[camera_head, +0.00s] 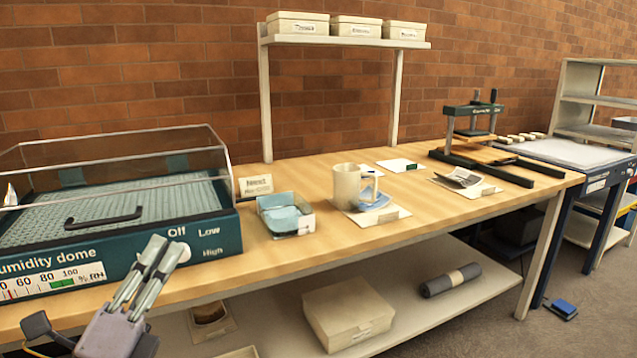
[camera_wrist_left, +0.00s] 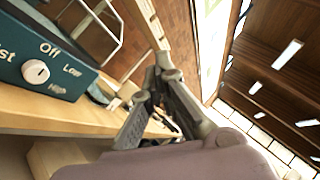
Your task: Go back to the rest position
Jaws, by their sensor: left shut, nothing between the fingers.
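My left gripper (camera_head: 150,270) is in the lower left of the head view, in front of the humidity dome. Its fingers are together with nothing between them, and they point up and to the right toward the dome's Off/Low/High knob (camera_head: 178,252). In the left wrist view the fingers of my left gripper (camera_wrist_left: 160,85) show in the middle, with the dome's teal front (camera_wrist_left: 40,60) to the left. I cannot tell whether the fingertips touch the dome; they appear apart from it. My right gripper is in neither view.
The wooden bench (camera_head: 260,262) holds the humidity dome (camera_head: 215,215), a small tray (camera_head: 300,228), a white mug (camera_head: 346,184) and a press (camera_head: 472,135). A shelf with boxes (camera_head: 356,26) stands behind. Below lie a large box (camera_head: 346,312) and a dark roll (camera_head: 450,280).

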